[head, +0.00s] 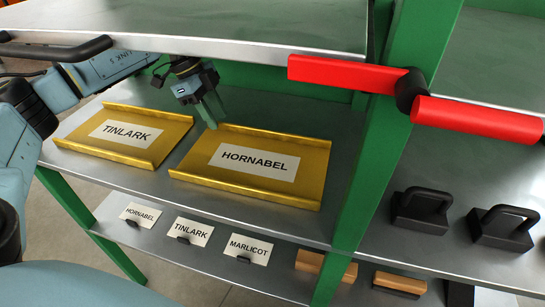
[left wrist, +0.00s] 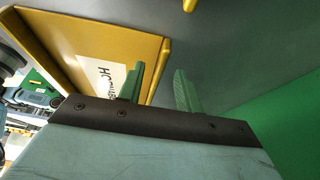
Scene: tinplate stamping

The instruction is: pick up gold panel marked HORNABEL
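The gold panel marked HORNABEL (head: 210,173) lies flat on the grey shelf, with raised rims along its near and far sides. My left gripper (head: 212,122) reaches down from above to the far left corner of this panel. Its green fingers are apart. In the left wrist view the panel (left wrist: 95,25) shows at the left, its label partly hidden behind one finger. There the raised rim appears between the two fingers of the left gripper (left wrist: 160,68); I cannot tell whether they touch it. My right gripper is not in view.
A gold panel marked TINLARK (head: 90,145) lies just left. An upper shelf (head: 250,25) overhangs the back, and a green post (head: 375,150) stands at the right with a red bar (head: 340,72). Name cards (head: 193,232) stand below.

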